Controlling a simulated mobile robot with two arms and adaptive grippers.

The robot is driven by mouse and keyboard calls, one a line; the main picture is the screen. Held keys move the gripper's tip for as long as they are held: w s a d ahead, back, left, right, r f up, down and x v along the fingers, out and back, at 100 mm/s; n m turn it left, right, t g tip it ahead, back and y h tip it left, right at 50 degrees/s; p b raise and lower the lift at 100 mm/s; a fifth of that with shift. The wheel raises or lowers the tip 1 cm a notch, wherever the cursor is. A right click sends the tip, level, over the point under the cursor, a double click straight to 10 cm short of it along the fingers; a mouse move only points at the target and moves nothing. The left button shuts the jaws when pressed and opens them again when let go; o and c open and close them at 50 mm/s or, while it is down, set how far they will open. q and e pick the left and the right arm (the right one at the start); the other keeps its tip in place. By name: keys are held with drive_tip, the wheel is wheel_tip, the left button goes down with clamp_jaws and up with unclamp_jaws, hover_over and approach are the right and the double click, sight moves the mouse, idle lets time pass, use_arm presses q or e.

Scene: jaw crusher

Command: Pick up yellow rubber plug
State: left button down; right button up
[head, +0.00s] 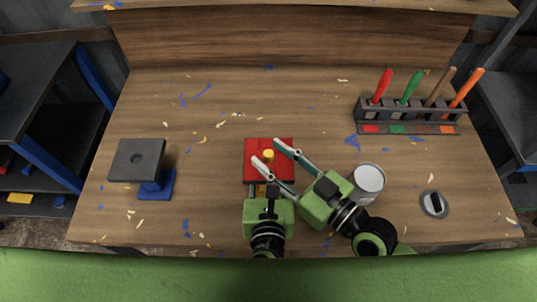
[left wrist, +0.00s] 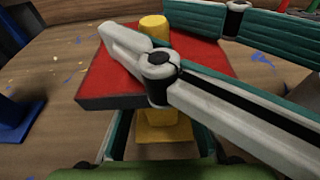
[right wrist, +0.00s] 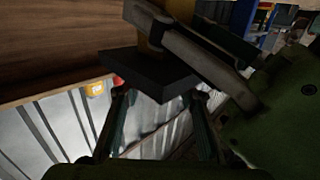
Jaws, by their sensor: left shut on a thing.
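The yellow plug (head: 268,155) stands upright on a red block (head: 285,147). In the left wrist view the plug (left wrist: 154,27) rises from the block's red top (left wrist: 105,75), partly behind a grey finger. My right gripper (head: 264,151) is open, its two long fingers spread over the block on either side of the plug; I cannot tell whether either touches it. My left gripper (head: 261,190) is shut on a yellow handle (left wrist: 165,126) at the block's near side. In the right wrist view the block's dark side (right wrist: 150,72) shows, and the plug cannot be made out clearly.
A white can (head: 368,182) stands close right of my right gripper. A blue-based stand with a dark plate (head: 137,159) is at the left. A rack (head: 408,116) of colored-handled tools is at the back right, and a small grey round item (head: 434,204) lies at the right.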

drive_tip(key=c, duration=0.9)
drive_tip(key=shift+o, duration=0.2)
use_arm(q)
drive_tip(key=c, duration=1.5)
unclamp_jaws()
drive_tip(key=shift+o, duration=0.2)
use_arm(e)
wheel_tip(320, 180, up, 10)
